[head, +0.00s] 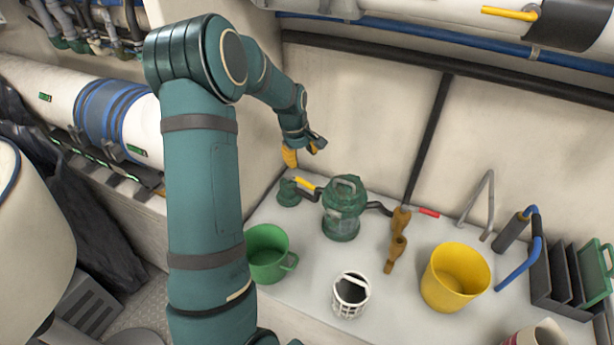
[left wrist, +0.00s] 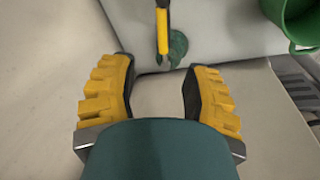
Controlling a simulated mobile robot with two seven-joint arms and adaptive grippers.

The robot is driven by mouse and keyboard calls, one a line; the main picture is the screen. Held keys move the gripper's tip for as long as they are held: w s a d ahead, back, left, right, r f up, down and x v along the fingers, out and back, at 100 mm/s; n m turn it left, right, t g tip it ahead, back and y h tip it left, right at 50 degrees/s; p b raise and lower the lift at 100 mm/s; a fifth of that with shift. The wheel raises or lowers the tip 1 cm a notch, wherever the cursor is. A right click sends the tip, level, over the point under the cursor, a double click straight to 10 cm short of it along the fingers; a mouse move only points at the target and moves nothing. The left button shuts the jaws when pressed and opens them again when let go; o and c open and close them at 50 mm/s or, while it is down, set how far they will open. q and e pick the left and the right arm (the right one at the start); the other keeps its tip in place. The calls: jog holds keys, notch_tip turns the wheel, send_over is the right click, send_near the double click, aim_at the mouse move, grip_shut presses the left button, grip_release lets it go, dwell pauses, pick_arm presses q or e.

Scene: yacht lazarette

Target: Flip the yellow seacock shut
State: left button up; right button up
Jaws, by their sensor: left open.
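The yellow seacock handle (head: 304,184) sits on a green valve body (head: 287,193) at the left back of the white bench, beside the green strainer. In the left wrist view the yellow handle (left wrist: 163,31) points toward me from the top, over the green valve (left wrist: 178,47). My left gripper (head: 304,151) is open and empty above and behind the handle, apart from it. Its yellow-padded fingers (left wrist: 157,88) are spread in the left wrist view, with the handle beyond their tips. My right gripper is not in view.
A green strainer (head: 344,208) stands right of the handle, joined by dark pipe. A bronze valve (head: 398,240) with a red handle (head: 428,212) is farther right. A green mug (head: 267,253), white basket (head: 350,295) and yellow bucket (head: 455,277) stand in front. A wall rises behind.

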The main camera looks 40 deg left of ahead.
aim_at(307, 184)
pick_arm(q)
jog(key=f+n, duration=0.1)
jog(key=f, duration=0.3)
jog(key=w+f+n+b, duration=0.1)
jog(key=f, duration=0.3)
jog(key=w+f, duration=0.1)
jog(key=f, duration=0.4)
jog(key=shift+w+a+f+n+b, duration=0.1)
jog(key=shift+w+a+n+b, duration=0.15)
jog(key=shift+n+b, duration=0.15)
grip_shut()
